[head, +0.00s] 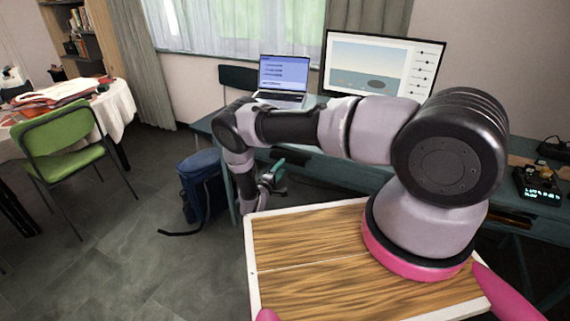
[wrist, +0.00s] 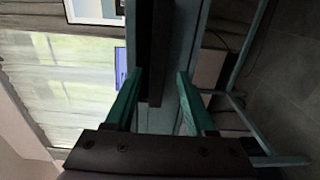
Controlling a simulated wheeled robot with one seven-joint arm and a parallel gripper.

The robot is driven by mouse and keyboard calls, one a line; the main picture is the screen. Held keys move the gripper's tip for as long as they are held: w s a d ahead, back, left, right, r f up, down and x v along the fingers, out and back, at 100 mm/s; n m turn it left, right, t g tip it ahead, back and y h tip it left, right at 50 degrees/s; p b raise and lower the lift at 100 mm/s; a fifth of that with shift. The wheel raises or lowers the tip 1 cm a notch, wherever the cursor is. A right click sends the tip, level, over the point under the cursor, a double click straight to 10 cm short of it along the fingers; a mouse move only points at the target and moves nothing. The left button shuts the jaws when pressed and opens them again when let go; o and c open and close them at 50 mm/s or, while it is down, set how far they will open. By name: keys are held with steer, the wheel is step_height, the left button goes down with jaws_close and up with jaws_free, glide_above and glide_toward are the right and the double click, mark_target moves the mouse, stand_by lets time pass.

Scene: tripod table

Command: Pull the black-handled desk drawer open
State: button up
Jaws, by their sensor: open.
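The teal desk (head: 212,124) stands along the wall. My gripper (head: 277,172) is at its front, low near the left end. In the wrist view my gripper (wrist: 159,72) is open, its two green fingers apart and pointing at the desk front. A long dark bar (wrist: 155,55), which looks like the black handle, lies between the fingers in the picture, nearer the left one. I see no clear contact between finger and bar. The teal drawer front (wrist: 190,45) shows beside the bar. In the head view my arm hides much of the desk front.
A laptop (head: 283,80) and a monitor (head: 380,65) stand on the desk. A blue backpack (head: 203,187) is on the floor left of my gripper. A green chair (head: 65,135) and a white-clothed table (head: 118,105) are at the left. The floor between is clear.

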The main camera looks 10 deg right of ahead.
mark_target(287, 161)
steer(key=shift+x, duration=2.2)
jaws_close()
steer(key=shift+s+f, duration=0.15)
